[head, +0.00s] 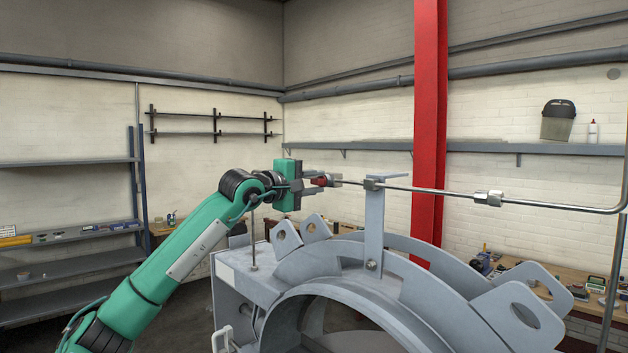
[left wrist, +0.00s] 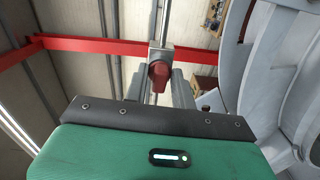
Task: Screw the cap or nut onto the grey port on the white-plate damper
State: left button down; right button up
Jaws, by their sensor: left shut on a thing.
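A small dark red cap (head: 319,181) sits between the fingers of my left gripper (head: 323,180), which is shut on it. In the left wrist view the red cap (left wrist: 159,76) lies between both fingers, in front of a grey fitting (left wrist: 160,54) on a thin metal tube. In the head view the cap is in line with the left end of the tube (head: 430,190); I cannot tell whether they touch. The tube passes through a grey bracket (head: 374,220) on top of the large grey damper ring (head: 345,265). A white plate (head: 226,272) shows on its left side. My right gripper is out of view.
A hex fitting (head: 488,198) sits on the tube further right. Lugs with holes (head: 286,234) rise from the damper near my left arm. A red column (head: 429,120) stands behind. A workbench (head: 580,318) and shelves (head: 70,222) line the walls.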

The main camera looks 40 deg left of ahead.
pick_arm(q)
jog(key=shift+s+a+r+m, duration=0.1)
jog(key=shift+r+m, duration=0.2)
jog(key=shift+m, duration=0.8)
jog(key=m+p, duration=0.1)
jog(key=m, duration=0.2)
jog(key=shift+p, duration=0.4)
jog(key=m, duration=0.3)
jog(key=shift+r, duration=0.1)
jog(key=shift+a+m, duration=0.1)
jog(key=shift+m, duration=2)
jog(key=c, duration=1.1)
grip_release()
jog(key=shift+f, duration=0.2)
